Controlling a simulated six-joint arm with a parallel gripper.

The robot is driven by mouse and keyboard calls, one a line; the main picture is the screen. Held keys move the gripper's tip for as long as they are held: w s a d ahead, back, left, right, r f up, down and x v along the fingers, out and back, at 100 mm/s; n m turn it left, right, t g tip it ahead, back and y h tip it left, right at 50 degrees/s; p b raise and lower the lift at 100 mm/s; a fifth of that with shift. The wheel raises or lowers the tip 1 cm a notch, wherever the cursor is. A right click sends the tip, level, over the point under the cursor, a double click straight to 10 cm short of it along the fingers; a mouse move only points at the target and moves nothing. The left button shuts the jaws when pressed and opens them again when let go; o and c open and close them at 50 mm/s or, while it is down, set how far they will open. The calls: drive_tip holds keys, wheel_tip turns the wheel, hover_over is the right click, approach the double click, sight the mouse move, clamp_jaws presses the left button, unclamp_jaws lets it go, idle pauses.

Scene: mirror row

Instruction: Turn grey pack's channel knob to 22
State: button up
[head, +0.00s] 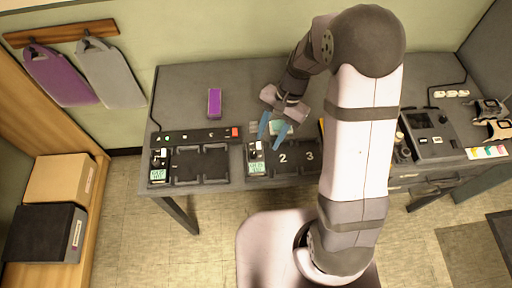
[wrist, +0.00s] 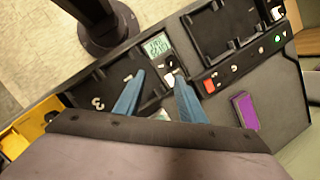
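My gripper (head: 271,136) is over the back edge of the numbered tray (head: 268,172). Its two blue fingers are spread apart, and they also show in the wrist view (wrist: 155,85), with no object clearly held between them. What seems to be the grey pack (head: 254,127) lies behind that tray, largely hidden by the fingers. A pale greenish patch (head: 280,128) shows beside it; a bit also shows low between the fingers in the wrist view (wrist: 163,115). I cannot make out a channel knob or its number on the pack.
A purple pack (head: 214,102) lies on the desk at the back left. A second tray (head: 200,167) stands left of the numbered one, with a strip (head: 195,137) bearing a red button behind it. A grey console (head: 430,135) is at the right.

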sight(254, 154)
drive_tip(key=shift+w+a+r+m+y, duration=0.15)
drive_tip(key=shift+a+r+m, duration=0.25)
drive_tip(key=shift+m, duration=0.8)
drive_tip(key=shift+s+a+r+m+y, duration=0.1)
drive_tip(key=shift+a+r+m+y, duration=0.3)
drive_tip(key=shift+m, duration=0.8)
drive_tip(key=shift+a+f, duration=0.1)
drive_tip(key=shift+f, duration=0.1)
drive_tip(key=shift+p+x, duration=0.75)
drive_tip(key=shift+x, duration=2.8)
drive_tip(key=shift+h, duration=0.25)
clamp_jaws()
